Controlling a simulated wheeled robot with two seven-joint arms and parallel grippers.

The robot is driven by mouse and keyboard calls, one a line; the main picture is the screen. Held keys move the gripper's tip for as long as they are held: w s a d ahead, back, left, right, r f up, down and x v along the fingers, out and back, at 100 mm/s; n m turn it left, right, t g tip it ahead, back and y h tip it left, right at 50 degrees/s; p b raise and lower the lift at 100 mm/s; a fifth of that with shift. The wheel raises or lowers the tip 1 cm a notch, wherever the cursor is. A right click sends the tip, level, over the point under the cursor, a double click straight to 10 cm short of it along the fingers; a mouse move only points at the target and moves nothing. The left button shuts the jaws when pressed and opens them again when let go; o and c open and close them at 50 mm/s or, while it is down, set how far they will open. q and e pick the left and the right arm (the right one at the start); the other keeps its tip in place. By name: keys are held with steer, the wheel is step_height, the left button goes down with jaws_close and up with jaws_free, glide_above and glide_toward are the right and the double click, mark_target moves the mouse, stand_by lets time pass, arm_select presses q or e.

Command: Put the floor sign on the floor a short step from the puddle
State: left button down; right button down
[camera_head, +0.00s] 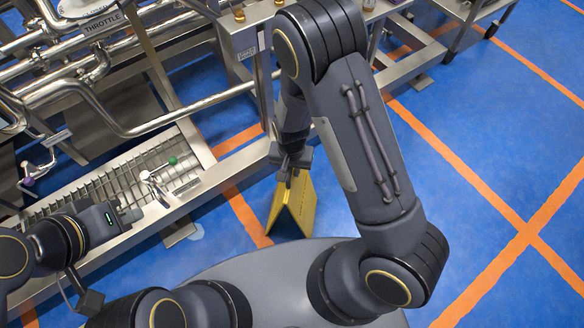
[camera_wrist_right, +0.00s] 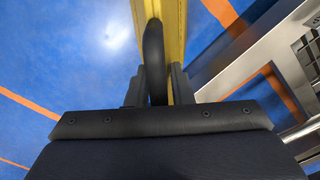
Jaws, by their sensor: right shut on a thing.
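The floor sign (camera_head: 283,210) is a yellow folding A-shape. My right gripper (camera_head: 292,170) is shut on its top, and the sign hangs below with its panels slightly spread. In the right wrist view the yellow sign (camera_wrist_right: 176,45) rises between the dark fingers of my right gripper (camera_wrist_right: 155,85). I cannot tell whether its lower edges touch the floor.
A steel pipe skid with a grated drain tray (camera_head: 118,190) fills the left. A steel frame (camera_head: 408,65) stands at the back. Orange lines (camera_head: 470,180) cross the blue floor. Open floor lies to the right.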

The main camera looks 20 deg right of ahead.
steer(key=shift+f, duration=0.1)
steer(key=c, duration=1.3)
jaws_free()
step_height(320, 180, up, 12)
steer(key=p, duration=0.4)
steer(key=shift+f, duration=0.25)
steer(key=shift+r, duration=0.65)
steer(key=s+d+r+n+t+y, duration=0.1)
steer(key=s+d+r+y, duration=0.2)
steer(key=r, duration=0.5)
steer(key=s+d+r+t+y, duration=0.15)
steer(key=s+r, duration=0.25)
steer(key=r, duration=0.4)
steer(key=s+d+r+t, duration=0.1)
steer(key=s, duration=0.2)
steer(key=s+d+r+n+t, duration=0.1)
steer(key=s+d+r, duration=0.1)
steer(key=s, duration=0.1)
steer(key=s+d+r+n+t, duration=0.1)
steer(key=s, duration=0.2)
steer(key=shift+s+d+r+h, duration=0.15)
steer(key=shift+d+r+h, duration=0.2)
